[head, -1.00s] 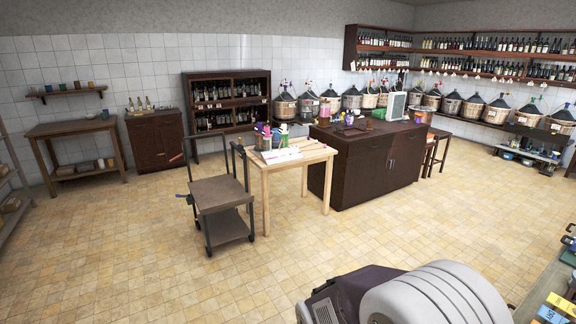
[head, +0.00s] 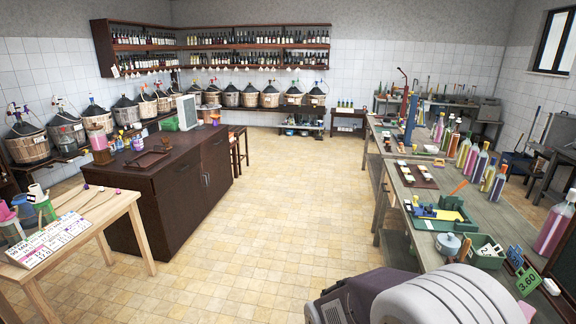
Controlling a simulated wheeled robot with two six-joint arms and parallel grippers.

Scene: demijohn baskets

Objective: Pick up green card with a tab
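A green card marked 3.60 (head: 527,281) stands near the front right end of the long grey bench (head: 398,213). It is small in the head view, and I cannot make out a tab on it. A blue card (head: 515,256) stands just behind it. Neither of my grippers is in view. A large white and dark rounded part, which seems to be mine, fills the bottom right and hides the bench's near edge.
A green tray with tools (head: 440,216) and a green box with white number cards (head: 484,251) lie on the bench. Coloured bottles (head: 463,152) line its far side. A dark cabinet (head: 160,195) and wooden table (head: 118,210) stand left. The tiled floor between is clear.

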